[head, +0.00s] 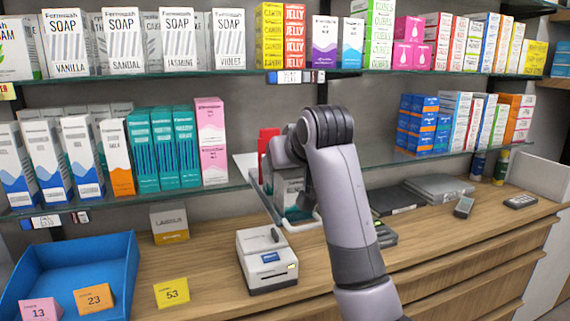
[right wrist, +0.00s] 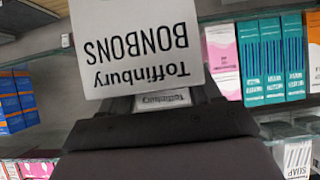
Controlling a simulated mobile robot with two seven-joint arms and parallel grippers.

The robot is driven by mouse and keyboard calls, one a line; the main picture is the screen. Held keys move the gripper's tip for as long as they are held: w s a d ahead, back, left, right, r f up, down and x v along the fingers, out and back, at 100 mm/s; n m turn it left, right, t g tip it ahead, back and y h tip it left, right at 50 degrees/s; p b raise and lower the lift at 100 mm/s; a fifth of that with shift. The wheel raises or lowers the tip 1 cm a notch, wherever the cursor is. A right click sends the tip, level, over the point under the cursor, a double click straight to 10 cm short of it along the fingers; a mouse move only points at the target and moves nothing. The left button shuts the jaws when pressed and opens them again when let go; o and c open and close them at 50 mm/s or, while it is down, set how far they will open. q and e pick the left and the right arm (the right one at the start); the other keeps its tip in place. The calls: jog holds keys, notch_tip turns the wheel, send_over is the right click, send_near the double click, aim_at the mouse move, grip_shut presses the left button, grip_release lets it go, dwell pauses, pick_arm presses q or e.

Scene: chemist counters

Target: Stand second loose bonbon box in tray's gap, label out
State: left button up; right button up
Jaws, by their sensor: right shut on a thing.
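My right gripper (right wrist: 152,108) is shut on a white box (right wrist: 137,45) whose black "Toffinbury BONBONS" label reads upside down in the right wrist view. A second white face reading "Toffinbury" (right wrist: 165,99) shows beyond it, low between the fingers. In the head view my right arm reaches to the middle of the shelves and hides the gripper and most of what it holds. A white-rimmed tray (head: 301,225) with pale and teal items (head: 290,190) shows in part beside the wrist. A red patch (head: 267,141) stands behind it. The tray's gap is hidden. My left gripper is out of view.
Teal boxes (head: 166,150) and a pink box (head: 211,142) stand left of the arm on the glass shelf. Blue boxes (head: 416,123) stand right. On the counter are a white label printer (head: 267,262), a small box (head: 169,223) and a blue bin (head: 110,262).

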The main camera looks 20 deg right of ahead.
jog(key=shift+f, duration=1.1)
jog(key=shift+c, duration=0.5)
jog(key=o, duration=1.2)
jog(key=shift+r, duration=0.55)
jog(key=v, duration=1.2)
jog(key=shift+w+r, duration=0.2)
jog(key=shift+r, duration=0.25)
